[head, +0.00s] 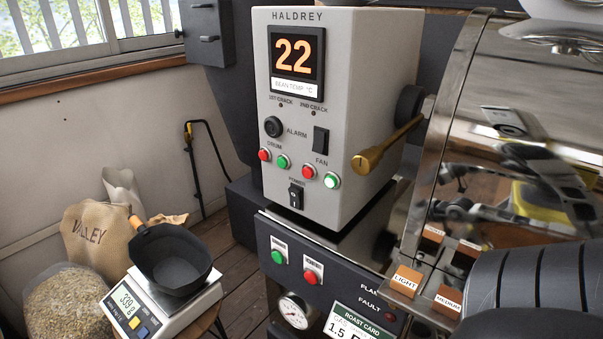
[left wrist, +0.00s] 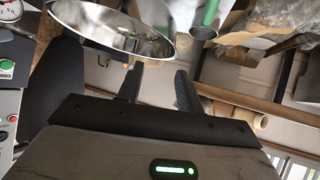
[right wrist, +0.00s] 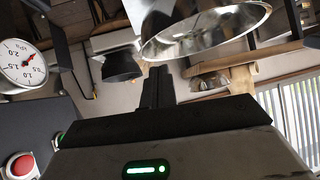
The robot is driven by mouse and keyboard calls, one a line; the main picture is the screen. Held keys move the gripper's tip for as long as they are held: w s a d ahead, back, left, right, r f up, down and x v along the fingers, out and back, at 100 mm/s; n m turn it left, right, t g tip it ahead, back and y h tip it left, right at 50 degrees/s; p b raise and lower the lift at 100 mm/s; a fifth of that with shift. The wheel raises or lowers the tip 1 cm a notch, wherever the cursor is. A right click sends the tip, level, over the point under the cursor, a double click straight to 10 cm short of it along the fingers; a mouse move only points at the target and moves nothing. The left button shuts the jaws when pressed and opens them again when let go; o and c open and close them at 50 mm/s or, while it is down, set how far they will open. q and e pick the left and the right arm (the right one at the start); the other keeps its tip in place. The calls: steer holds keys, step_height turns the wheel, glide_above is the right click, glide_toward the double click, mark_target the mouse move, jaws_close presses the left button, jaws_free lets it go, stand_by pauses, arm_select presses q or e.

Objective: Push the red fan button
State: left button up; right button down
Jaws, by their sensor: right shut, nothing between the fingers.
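The red fan button (head: 309,172) is on the light grey HALDREY control box (head: 346,110), below the FAN label. The green fan button (head: 332,180) beside it looks brightly lit. Nothing covers the red fan button in the head view. Neither gripper can be made out in the head view. In the left wrist view my left gripper (left wrist: 158,85) has its two fingers apart, with nothing between them. In the right wrist view my right gripper (right wrist: 153,88) has its fingers together and empty. Neither wrist view clearly shows the fan button.
A red drum button (head: 264,155) and green drum button (head: 283,161) sit left of the fan pair. A brass handle (head: 385,145) sticks out at the box's right. A shiny metal housing (head: 510,110) fills the right. A scale (head: 160,307) holding a black pan (head: 173,262) stands lower left.

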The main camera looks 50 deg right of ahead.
mark_target(308, 172)
steer(key=w+d+r+n+t+h+b, duration=0.1)
steer(key=w+d+r+n+t+h, duration=0.1)
steer(key=w+d+r+n+h, duration=0.25)
steer(key=w+d+r+n+t+h+b, duration=0.1)
steer(key=w+d+r+n+t+h, duration=0.15)
steer(key=w+r+n, duration=0.45)
steer(key=s+d+r+n+h, duration=0.1)
steer(key=d+r+h, duration=0.2)
steer(key=r+h, duration=0.2)
steer(key=s+d+r+n+h, duration=0.1)
steer(key=d+r+h, duration=0.3)
steer(key=r, duration=0.7)
steer(key=shift+s+r+h, duration=0.25)
steer(key=shift+s+h, duration=0.15)
steer(key=shift+d+t, duration=0.2)
steer(key=shift+t, duration=0.05)
steer(key=d, duration=0.8)
steer(key=shift+w+d+p, duration=0.3)
steer(key=shift+w+p, duration=0.05)
steer(key=shift+w, duration=0.05)
steer(key=shift+d, duration=0.4)
